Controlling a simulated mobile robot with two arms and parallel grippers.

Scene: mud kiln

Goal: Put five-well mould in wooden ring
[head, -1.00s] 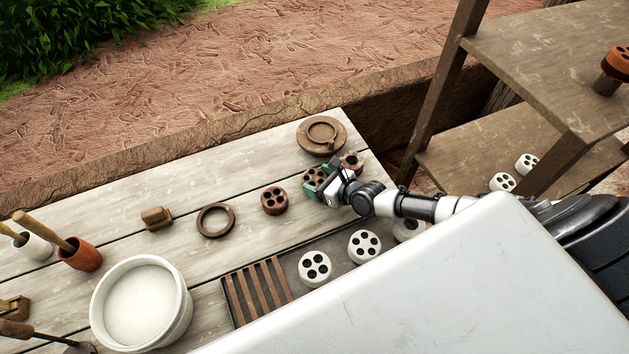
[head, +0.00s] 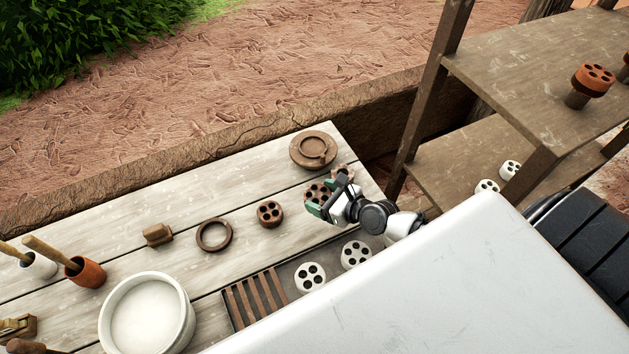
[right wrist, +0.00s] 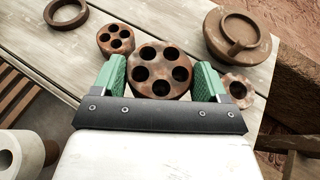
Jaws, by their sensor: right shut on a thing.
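The five-well mould is a brown round block with five holes in its top (right wrist: 160,72). My right gripper (right wrist: 160,80) is shut on it, with one green finger on each side; I cannot tell whether it is clear of the table. In the head view the mould (head: 316,191) shows partly behind my right gripper (head: 328,200), at the right end of the table. The wooden ring (head: 201,236) is a dark, empty ring lying flat to the left. It also shows at the top left of the right wrist view (right wrist: 68,24). My left gripper is not in view.
A smaller four-well brown mould (head: 269,214) lies between ring and gripper. A round wooden dish (head: 300,152) stands behind the gripper. A slatted tray (head: 232,311), white moulds (head: 311,277) and a white bowl (head: 108,325) are in front. Shelves (head: 480,70) stand right.

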